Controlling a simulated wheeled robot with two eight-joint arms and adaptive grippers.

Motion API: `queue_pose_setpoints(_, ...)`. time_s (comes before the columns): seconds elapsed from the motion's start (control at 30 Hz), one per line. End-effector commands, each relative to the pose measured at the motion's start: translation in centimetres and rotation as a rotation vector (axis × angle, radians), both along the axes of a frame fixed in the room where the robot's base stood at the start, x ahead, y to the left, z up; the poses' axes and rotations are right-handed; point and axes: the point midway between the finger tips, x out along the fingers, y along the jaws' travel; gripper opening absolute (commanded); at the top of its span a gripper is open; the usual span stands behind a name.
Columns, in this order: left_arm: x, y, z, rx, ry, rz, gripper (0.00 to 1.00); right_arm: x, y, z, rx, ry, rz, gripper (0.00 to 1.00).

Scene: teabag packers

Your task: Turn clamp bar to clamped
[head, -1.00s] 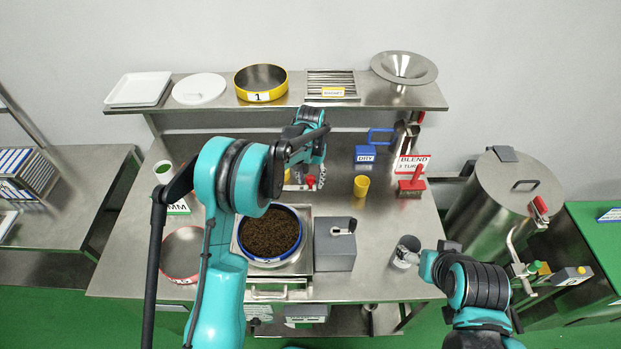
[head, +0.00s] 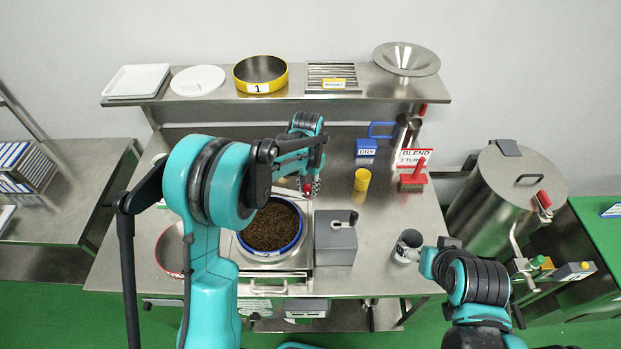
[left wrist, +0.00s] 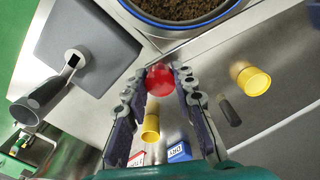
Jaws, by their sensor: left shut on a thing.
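The red ball knob (left wrist: 160,79) of what looks like the clamp bar sits between my left fingertips in the left wrist view. My left gripper (left wrist: 158,75) is shut on it. In the head view my left gripper (head: 308,184) is just behind the right part of the blue-rimmed sieve (head: 301,232) full of dark tea. The red knob (head: 307,188) shows small there, and the bar itself is hidden by my arm and fingers. My right gripper is beside a metal cup (head: 408,240) at the table's right front; its fingers are not clear.
A grey box with a black-handled lever (head: 336,243) stands right of the sieve. A red-rimmed pan (head: 170,256) lies left, partly behind my left arm.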

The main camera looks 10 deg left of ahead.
Motion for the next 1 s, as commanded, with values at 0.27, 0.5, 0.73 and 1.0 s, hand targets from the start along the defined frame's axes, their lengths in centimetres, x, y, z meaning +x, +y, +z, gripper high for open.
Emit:
queue_pose_setpoints(0.27,-6.2,1.2,-0.1,0.0,0.0,-0.242,0.0,0.0,0.0,-1.5,0.0,0.0,0.0,0.79)
queue_pose_setpoints(0.5,-10.3,2.9,-0.1,-0.001,0.001,-0.42,0.0,0.0,0.0,-2.0,0.0,0.0,0.0,0.79)
queue_pose_setpoints(0.73,-12.6,4.4,0.0,-0.001,0.001,-0.533,0.0,0.0,0.0,-2.2,0.0,0.0,0.0,0.79)
queue_pose_setpoints(1.0,-13.6,5.1,0.0,0.0,0.001,-0.588,0.0,0.0,0.0,-2.3,0.0,0.0,0.0,0.79)
